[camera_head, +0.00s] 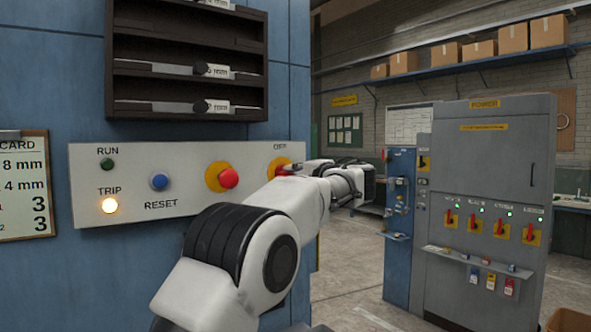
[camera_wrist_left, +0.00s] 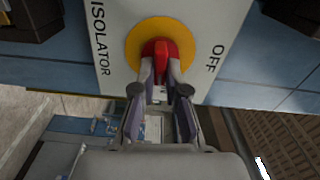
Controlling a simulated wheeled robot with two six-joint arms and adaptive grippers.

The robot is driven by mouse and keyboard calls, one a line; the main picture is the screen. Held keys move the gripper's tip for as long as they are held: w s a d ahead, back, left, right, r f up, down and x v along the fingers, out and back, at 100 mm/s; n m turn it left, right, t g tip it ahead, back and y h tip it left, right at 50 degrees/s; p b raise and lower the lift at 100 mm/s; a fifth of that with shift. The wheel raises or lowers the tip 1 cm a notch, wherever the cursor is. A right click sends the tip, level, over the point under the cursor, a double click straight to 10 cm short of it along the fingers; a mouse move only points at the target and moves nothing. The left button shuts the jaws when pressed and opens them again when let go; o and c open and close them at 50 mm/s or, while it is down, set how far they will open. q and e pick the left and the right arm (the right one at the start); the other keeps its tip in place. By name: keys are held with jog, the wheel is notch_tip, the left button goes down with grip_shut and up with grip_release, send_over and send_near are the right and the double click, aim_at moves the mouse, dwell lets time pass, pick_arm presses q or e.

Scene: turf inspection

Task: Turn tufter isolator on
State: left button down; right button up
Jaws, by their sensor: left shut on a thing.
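The tufter isolator is a red handle (camera_wrist_left: 161,47) on a yellow disc (camera_wrist_left: 134,45) in the left wrist view, with ISOLATOR lettered on the left and OFF on the right. My left gripper (camera_wrist_left: 160,76) has its two fingers on either side of the red handle and is shut on it. In the head view the yellow disc (camera_head: 273,165) sits at the right end of the pale panel (camera_head: 130,160), under the OFF label. My left arm and gripper (camera_head: 290,170) cover most of the handle there. My right gripper is out of view.
The panel also has a red button (camera_head: 229,178) on yellow, a blue RESET button (camera_head: 159,181), a lit TRIP lamp (camera_head: 109,205) and a dark green RUN lamp (camera_head: 107,164). A dark rack (camera_head: 185,95) hangs above. A grey POWER cabinet (camera_head: 485,150) stands beyond open floor.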

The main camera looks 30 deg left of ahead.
pick_arm(q)
jog(key=shift+a+m, duration=0.1)
jog(key=shift+m, duration=0.5)
jog(key=shift+r, duration=0.1)
jog(key=c, duration=1.3)
grip_release()
jog(key=shift+c, duration=0.2)
jog(key=shift+o, duration=0.7)
jog(key=shift+s+a+f, duration=0.1)
jog(key=shift+a+f, duration=0.1)
jog(key=shift+a, duration=0.35)
jog(key=v, duration=1.2)
jog(key=shift+a, duration=0.1)
